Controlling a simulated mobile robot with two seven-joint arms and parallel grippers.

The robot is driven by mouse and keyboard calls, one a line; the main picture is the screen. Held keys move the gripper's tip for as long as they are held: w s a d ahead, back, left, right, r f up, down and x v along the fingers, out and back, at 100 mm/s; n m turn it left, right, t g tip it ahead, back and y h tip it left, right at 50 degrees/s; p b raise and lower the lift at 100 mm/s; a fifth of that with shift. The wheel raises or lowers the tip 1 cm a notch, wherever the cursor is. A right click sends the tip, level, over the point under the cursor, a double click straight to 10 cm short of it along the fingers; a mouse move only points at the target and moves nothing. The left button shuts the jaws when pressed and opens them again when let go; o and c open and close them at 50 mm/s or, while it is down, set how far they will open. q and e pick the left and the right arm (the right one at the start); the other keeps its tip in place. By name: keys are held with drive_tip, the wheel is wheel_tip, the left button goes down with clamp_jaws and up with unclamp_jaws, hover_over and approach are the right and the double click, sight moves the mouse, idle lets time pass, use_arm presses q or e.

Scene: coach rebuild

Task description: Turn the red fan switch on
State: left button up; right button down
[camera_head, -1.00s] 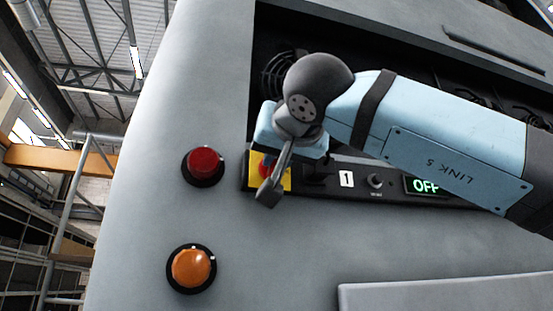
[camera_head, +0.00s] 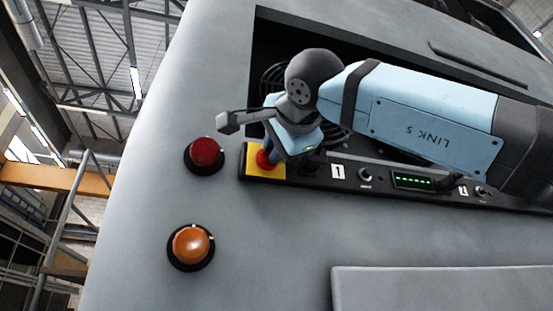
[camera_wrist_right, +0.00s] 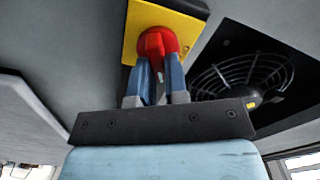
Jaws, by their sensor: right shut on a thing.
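The red fan switch (camera_head: 265,158) sits on a yellow plate (camera_head: 266,174) at the left end of the black control strip. In the right wrist view the red knob (camera_wrist_right: 157,42) stands on the yellow plate (camera_wrist_right: 180,30). My right gripper (camera_wrist_right: 158,72) is shut on the red switch, with its blue fingers on either side of the handle. In the head view my right gripper (camera_head: 277,156) reaches the switch from above, and its fingers are partly hidden. The small display (camera_head: 413,182) on the strip shows a row of green marks. My left gripper is not in view.
A red button (camera_head: 205,154) and an orange button (camera_head: 191,245) are on the grey panel to the left. A fan (camera_wrist_right: 243,78) in a dark recess lies beside the switch. Small knobs (camera_head: 365,174) and number labels line the strip. A raised grey panel is below.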

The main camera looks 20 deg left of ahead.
drive_tip(key=m+b, duration=0.2)
drive_tip(key=m, duration=0.3)
drive_tip(key=shift+f+b, duration=0.25)
drive_tip(key=shift+b, duration=0.15)
drive_tip(key=shift+m, duration=0.4)
drive_tip(key=c, duration=1.1)
unclamp_jaws()
drive_tip(key=shift+d, duration=0.1)
drive_tip(key=shift+c, duration=0.2)
drive_tip(key=b+v, duration=0.3)
drive_tip(key=v, duration=1)
drive_tip(key=shift+s+d+b, duration=0.25)
drive_tip(key=shift+s+b, duration=0.05)
drive_tip(key=shift+b, duration=0.1)
